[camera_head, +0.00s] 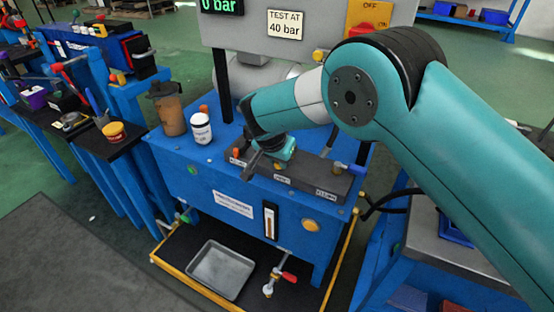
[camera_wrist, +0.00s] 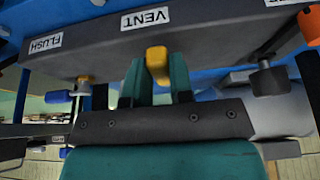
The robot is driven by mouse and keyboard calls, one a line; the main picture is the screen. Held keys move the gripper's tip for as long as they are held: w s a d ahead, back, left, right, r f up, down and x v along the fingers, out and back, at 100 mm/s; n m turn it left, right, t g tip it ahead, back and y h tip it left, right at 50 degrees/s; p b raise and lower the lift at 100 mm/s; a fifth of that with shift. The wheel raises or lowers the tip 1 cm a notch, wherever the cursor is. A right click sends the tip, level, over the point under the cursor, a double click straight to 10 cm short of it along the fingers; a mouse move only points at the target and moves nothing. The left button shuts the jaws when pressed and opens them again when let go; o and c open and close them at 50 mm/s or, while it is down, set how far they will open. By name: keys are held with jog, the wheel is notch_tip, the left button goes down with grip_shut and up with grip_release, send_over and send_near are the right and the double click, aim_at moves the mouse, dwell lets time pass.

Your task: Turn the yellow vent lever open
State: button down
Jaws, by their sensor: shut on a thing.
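The yellow vent lever (camera_wrist: 156,62) stands beside the white VENT label in the wrist view. My gripper (camera_wrist: 157,76) has its two teal fingers closed on either side of it. In the head view my gripper (camera_head: 284,150) is over the middle of the dark valve block (camera_head: 318,181) on the blue test stand, and I cannot make out the yellow lever there. The block also shows in the wrist view (camera_wrist: 205,35). How far the lever is turned is not clear.
A blue lever (camera_head: 347,167) is at the block's FLUSH end and an orange one (camera_head: 236,153) at its other end. A white bottle (camera_head: 201,128) and brown cup (camera_head: 170,112) stand left. The gauge display (camera_head: 221,6) reads 0 bar. A metal tray (camera_head: 220,270) lies below.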

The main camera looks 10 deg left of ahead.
jog(key=c, duration=1)
grip_release()
jog(key=v, duration=1.7)
jog(key=shift+s, duration=0.2)
jog(key=shift+r, duration=0.1)
